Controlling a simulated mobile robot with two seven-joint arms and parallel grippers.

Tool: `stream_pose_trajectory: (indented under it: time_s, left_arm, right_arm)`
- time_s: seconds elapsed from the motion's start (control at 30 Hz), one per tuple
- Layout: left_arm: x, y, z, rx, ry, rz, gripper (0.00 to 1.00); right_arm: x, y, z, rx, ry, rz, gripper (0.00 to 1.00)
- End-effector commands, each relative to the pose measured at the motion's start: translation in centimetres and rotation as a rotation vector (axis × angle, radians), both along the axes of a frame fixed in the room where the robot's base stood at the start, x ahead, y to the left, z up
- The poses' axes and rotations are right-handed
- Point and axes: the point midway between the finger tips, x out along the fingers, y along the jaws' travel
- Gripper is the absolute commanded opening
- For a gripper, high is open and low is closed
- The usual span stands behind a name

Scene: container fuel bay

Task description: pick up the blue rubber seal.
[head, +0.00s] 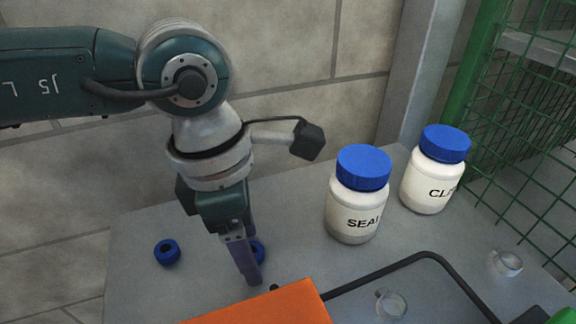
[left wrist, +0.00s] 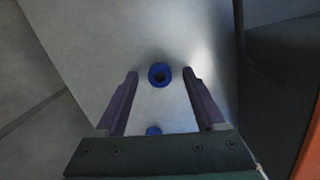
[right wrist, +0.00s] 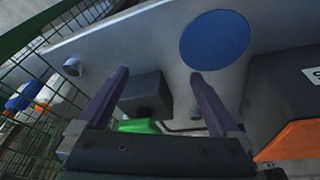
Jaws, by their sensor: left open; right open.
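Two blue rubber seals, small thick rings, lie on the grey tabletop. One seal (head: 167,252) is in the open at the left in the head view. The other seal (head: 258,250) is partly hidden behind the fingers of my left gripper (head: 250,279), which points down. In the left wrist view one seal (left wrist: 160,75) shows between the open, empty fingertips, with room on both sides; I cannot tell the height above it. Another seal (left wrist: 153,130) is partly cut off by the gripper body. My right gripper (right wrist: 158,75) is open and empty, outside the head view.
Two white jars with blue lids, a "SEAL" jar (head: 356,200) and a second jar (head: 432,172), stand right of my left gripper. An orange block (head: 265,308) is close in front of it. A green mesh fence (head: 530,120) bounds the right. Small clear pieces (head: 507,262) lie front right.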

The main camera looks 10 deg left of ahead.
Motion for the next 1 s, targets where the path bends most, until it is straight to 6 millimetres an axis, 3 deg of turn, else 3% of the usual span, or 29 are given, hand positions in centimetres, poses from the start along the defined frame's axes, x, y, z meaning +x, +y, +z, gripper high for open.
stream_pose_trajectory:
  time_s: [0.1, 0.73, 1.0]
  left_arm:
    - [0.0, -0.02, 0.05, 0.0, 0.0, 0.0, 0.71]
    - [-0.01, -0.01, 0.08, -0.001, 0.0, 0.0, 0.01]
    - [-0.01, -0.01, 0.08, -0.001, 0.0, 0.0, 0.0]
  right_arm:
    - [-0.01, 0.01, 0.03, 0.0, 0.0, 0.0, 1.0]
    - [-0.03, 0.04, 0.0, 0.001, 0.001, 0.0, 1.0]
    - [-0.04, 0.04, 0.0, 0.001, 0.001, 0.0, 1.0]
